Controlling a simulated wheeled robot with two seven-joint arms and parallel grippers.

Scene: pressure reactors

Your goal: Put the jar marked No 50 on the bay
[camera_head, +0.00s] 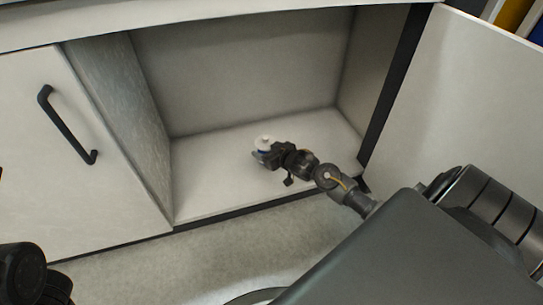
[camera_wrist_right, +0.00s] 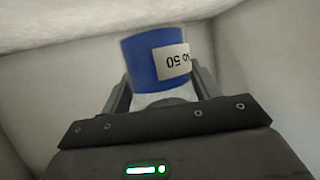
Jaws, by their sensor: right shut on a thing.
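The jar marked No 50 (camera_wrist_right: 156,56) has a blue body, and its white label reads upside down in the right wrist view. In the head view the jar (camera_head: 264,141) shows as a small white top with a little blue. My right gripper (camera_head: 264,154) is shut on it, inside the open cabinet compartment. I cannot tell whether the jar touches the compartment floor (camera_head: 215,180). In the right wrist view the fingers stand either side of the jar's pale lower part. No separate marked bay shows. My left gripper is out of view.
A closed cabinet door (camera_head: 70,160) with a black handle (camera_head: 68,128) is at left. An open door panel (camera_head: 460,100) stands at right, near my right arm. The compartment's side walls and top edge enclose the space. Its floor is otherwise clear.

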